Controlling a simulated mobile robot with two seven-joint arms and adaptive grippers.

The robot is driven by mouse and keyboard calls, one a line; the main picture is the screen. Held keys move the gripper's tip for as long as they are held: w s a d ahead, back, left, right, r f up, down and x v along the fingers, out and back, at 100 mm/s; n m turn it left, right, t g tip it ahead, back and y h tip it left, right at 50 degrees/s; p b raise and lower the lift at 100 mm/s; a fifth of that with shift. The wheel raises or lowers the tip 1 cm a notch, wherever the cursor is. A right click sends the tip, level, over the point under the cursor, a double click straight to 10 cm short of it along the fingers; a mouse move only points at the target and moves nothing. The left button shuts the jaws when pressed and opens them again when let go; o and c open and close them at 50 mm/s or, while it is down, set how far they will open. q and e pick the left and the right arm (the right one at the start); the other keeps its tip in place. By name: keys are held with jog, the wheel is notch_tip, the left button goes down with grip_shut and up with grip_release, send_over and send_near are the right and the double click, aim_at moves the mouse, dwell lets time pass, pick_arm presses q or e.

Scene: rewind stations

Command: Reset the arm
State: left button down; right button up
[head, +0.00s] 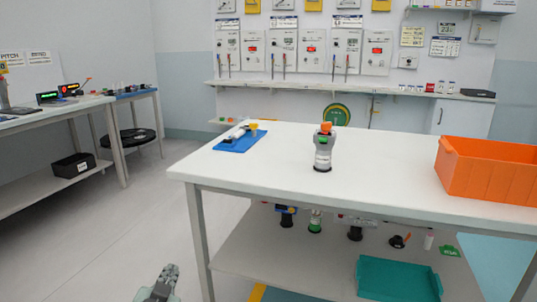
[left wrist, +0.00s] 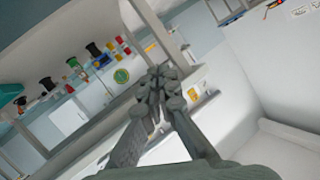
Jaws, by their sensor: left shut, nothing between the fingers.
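My left gripper (head: 170,270) is at the bottom of the head view, left of the white table's front leg, over the floor. Its fingers are shut with nothing between them. The left wrist view shows the closed fingertips (left wrist: 159,80) in front of the table's underside, tilted. The gripper is apart from everything around it. My right gripper is not in view.
The white table (head: 262,170) holds a grey-and-white device with an orange top (head: 323,150), a blue mat (head: 236,145) with small items, and an orange crate (head: 490,170). A teal tray (head: 398,280) is on the lower shelf. Open floor lies at the left.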

pick_arm(q)
jog(key=s+a+f+n+g, duration=0.1)
jog(key=s+f+g, duration=0.4)
jog(key=s+f, duration=0.6)
jog(key=s+a+f+n+g, duration=0.1)
jog(key=s+a+f+g, duration=0.1)
jog(key=s+f+g, duration=0.4)
jog(key=s+f, duration=0.5)
jog(key=s, duration=0.6)
jog(key=shift+s+a+f+g, duration=0.2)
jog(key=shift+a+f+g, duration=0.1)
jog(key=shift+a+f, duration=0.1)
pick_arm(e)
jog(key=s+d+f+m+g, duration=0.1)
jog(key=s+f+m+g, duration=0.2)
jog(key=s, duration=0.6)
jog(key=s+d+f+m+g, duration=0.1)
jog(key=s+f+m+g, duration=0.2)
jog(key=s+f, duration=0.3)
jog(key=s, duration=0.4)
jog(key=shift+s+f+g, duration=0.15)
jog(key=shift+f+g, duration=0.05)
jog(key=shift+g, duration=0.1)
